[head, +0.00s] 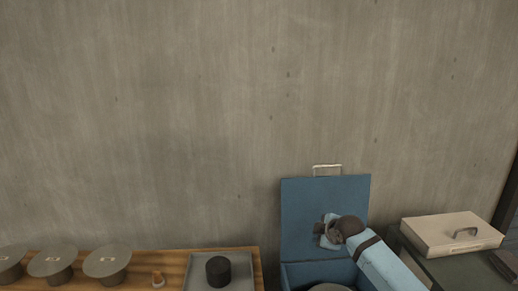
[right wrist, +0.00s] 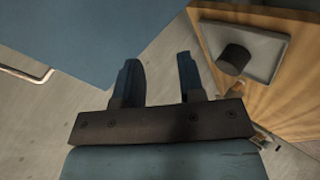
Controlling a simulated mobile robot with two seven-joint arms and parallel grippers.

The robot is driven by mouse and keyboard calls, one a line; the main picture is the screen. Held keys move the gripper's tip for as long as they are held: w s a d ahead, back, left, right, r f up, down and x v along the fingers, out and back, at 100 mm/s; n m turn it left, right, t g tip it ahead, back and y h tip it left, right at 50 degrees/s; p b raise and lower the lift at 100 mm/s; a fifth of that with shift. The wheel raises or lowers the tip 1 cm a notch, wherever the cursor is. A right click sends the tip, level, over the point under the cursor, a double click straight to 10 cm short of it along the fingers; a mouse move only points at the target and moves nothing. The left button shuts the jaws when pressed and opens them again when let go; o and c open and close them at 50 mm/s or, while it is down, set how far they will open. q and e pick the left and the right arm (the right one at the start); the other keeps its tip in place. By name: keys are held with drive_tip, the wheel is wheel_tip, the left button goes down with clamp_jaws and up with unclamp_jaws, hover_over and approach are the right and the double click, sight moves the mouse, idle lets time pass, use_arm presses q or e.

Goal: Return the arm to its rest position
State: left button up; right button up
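My right arm, light blue with a dark band, comes in from the lower right in the head view. Its gripper (head: 325,232) is raised in front of the open lid (head: 305,205) of a blue box. In the right wrist view the two dark fingers of the right gripper (right wrist: 158,70) stand apart with nothing between them. A round grey object (head: 330,288) shows inside the blue box (head: 295,273) at the bottom edge, mostly cut off. My left arm is not in view.
A beige case (head: 440,232) stands at right. A concrete wall (head: 200,120) is behind.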

drive_tip(key=s+a+f+m+y+p, duration=0.1)
drive_tip(key=s+a+f+m, duration=0.15)
drive_tip(key=s+f, duration=0.6)
drive_tip(key=s+a+f+m+p, duration=0.1)
drive_tip(key=s+f+m, duration=0.2)
drive_tip(key=s+f, duration=0.55)
drive_tip(key=s+d+m+p, duration=0.1)
drive_tip(key=s+m, duration=0.2)
drive_tip(key=s, duration=1.1)
drive_tip(key=s+d+m+t+p, duration=0.1)
drive_tip(key=s+m, duration=0.3)
drive_tip(key=s, duration=1.1)
drive_tip(key=shift+d+f+h, duration=0.2)
drive_tip(key=shift+d+h, duration=0.2)
drive_tip(key=shift+d, duration=0.4)
drive_tip(key=shift+s, duration=0.1)
